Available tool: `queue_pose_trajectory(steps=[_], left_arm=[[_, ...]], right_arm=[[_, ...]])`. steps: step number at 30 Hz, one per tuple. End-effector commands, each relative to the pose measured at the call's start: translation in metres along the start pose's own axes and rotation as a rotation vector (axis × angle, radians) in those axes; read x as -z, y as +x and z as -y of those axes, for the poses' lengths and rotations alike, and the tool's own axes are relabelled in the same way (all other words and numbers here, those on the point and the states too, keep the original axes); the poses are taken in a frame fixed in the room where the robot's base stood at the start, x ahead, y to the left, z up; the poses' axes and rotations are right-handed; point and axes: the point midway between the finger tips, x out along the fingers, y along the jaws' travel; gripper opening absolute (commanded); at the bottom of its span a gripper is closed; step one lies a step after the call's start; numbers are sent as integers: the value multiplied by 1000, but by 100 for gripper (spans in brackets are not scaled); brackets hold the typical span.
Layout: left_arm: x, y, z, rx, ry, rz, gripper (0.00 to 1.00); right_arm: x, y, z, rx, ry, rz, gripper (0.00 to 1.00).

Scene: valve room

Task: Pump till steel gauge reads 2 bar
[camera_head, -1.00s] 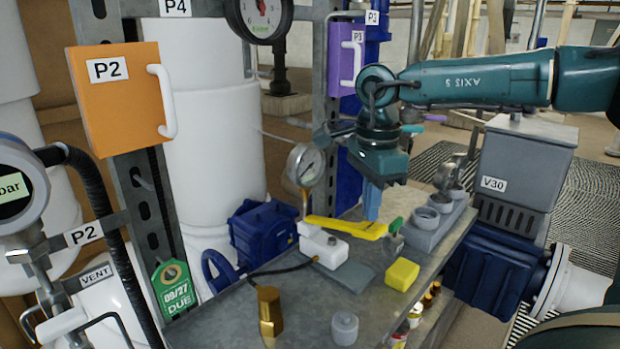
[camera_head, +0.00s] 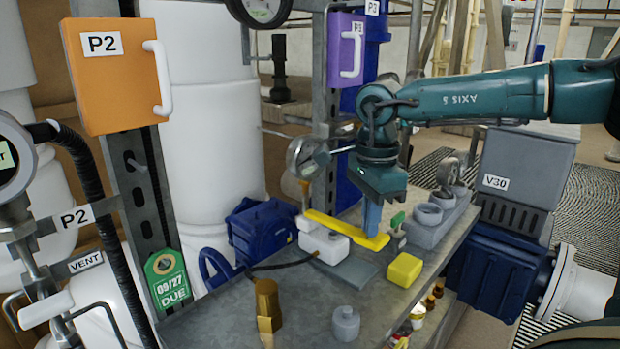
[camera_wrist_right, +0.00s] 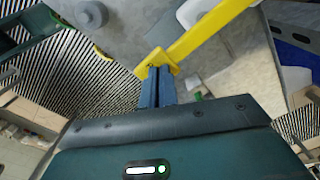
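The hand pump (camera_head: 324,243) is a white block with a yellow lever (camera_head: 340,227), on the grey metal bench. The lever slopes down toward its right end. My right gripper (camera_head: 372,222) points down with its blue fingers close together, their tips at the lever's outer end. In the right wrist view, the fingers (camera_wrist_right: 157,75) meet the end of the yellow lever (camera_wrist_right: 195,40). A steel-rimmed gauge (camera_head: 302,156) stands behind the pump. Part of my right arm's tool covers its right side, and its needle is too small to read. My left gripper is out of view.
On the bench (camera_head: 220,315) are a yellow block (camera_head: 404,270), a brass fitting (camera_head: 267,305), a grey knob-like weight (camera_head: 345,323) and a grey holder with cups (camera_head: 440,225). A blue case (camera_head: 262,228) is behind. An orange P2 box (camera_head: 115,75) hangs at left.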

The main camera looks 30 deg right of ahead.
Motion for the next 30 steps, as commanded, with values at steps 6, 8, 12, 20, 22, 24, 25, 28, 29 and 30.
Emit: queue_pose_trajectory(steps=[6,8,12,20,22,24,25,28,29,30], left_arm=[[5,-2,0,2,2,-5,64],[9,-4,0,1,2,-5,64],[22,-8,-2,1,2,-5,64],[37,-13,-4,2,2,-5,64],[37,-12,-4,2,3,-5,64],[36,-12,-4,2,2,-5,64],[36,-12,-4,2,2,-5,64],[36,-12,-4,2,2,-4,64],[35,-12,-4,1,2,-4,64],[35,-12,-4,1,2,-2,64]], right_arm=[[0,-3,0,2,0,2,0],[0,-8,1,3,0,1,0],[0,-26,1,3,0,1,0],[0,-49,0,0,0,0,0],[0,-48,0,-1,0,0,0],[0,-47,0,0,0,0,0],[0,-47,0,0,0,0,0],[0,-47,0,0,0,1,0],[0,-48,0,0,0,1,0],[0,-48,0,0,0,1,0]])
